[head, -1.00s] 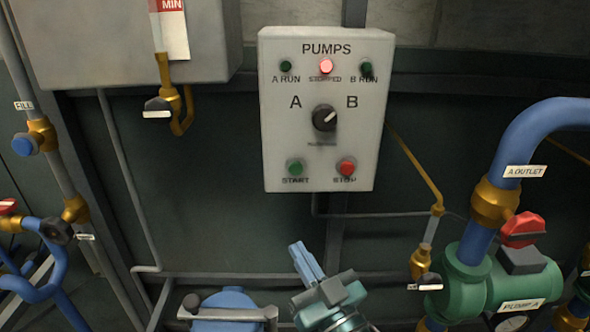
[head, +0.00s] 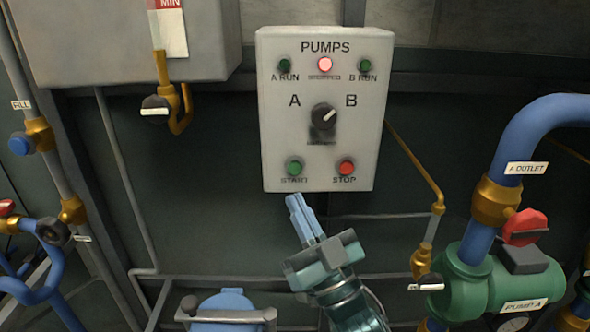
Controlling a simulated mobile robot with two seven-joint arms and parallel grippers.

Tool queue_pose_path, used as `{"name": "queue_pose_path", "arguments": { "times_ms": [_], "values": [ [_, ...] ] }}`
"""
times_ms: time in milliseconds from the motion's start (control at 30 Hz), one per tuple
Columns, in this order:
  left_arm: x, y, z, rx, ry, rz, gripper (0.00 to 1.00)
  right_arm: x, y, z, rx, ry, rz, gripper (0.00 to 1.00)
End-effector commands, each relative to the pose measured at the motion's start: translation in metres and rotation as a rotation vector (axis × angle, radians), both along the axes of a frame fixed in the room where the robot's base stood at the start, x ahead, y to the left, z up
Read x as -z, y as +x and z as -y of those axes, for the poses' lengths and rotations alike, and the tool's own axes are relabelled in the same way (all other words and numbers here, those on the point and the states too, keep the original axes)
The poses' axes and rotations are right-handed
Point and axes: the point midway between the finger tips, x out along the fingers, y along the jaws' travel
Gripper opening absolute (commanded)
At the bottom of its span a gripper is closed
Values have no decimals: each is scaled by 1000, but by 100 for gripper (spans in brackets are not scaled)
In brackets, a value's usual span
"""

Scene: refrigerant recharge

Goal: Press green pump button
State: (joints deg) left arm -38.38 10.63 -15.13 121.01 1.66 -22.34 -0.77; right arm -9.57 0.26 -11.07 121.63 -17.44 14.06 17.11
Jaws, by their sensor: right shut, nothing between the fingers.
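The green START button (head: 295,168) is at the lower left of the grey PUMPS panel (head: 278,120). The red STOP button (head: 346,168) is to its right. The selector knob (head: 323,117) above them has its white mark toward B. The red STOPPED lamp (head: 325,64) is lit, and the A RUN and B RUN lamps are dark green. My right gripper (head: 297,201) is shut and empty, its blue fingertips just below the panel's lower edge in the picture, under the START button and apart from it. My left gripper is not in view.
A green pump (head: 490,285) with a blue pipe (head: 545,115) and a red valve handle (head: 524,228) stands at the right. Valves and pipes (head: 38,135) line the left. A grey box (head: 120,40) hangs at upper left. A blue lidded thing (head: 225,305) is low down.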

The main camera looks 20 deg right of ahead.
Motion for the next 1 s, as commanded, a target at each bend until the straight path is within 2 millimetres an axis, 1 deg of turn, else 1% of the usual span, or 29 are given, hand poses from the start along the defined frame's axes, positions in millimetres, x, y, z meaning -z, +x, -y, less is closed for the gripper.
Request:
{"name": "queue_pose_path", "arguments": {
  "times_ms": [33, 200, 300, 433, 633, 1000],
  "values": [
    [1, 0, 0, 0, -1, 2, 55, 0, 8, 2, 2, -2, 3, 0],
    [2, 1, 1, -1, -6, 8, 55, 1, 32, 9, 0, -2, 2, 0],
    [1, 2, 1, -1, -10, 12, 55, 0, 44, 13, 1, -1, 1, 0],
    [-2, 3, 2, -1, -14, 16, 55, 0, 56, 16, 1, -1, 0, 0],
    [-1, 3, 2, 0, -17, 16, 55, 0, 65, 19, 0, 0, 0, 0],
    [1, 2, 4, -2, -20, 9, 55, 0, 66, 19, 0, 0, 0, 0]
  ]
}}
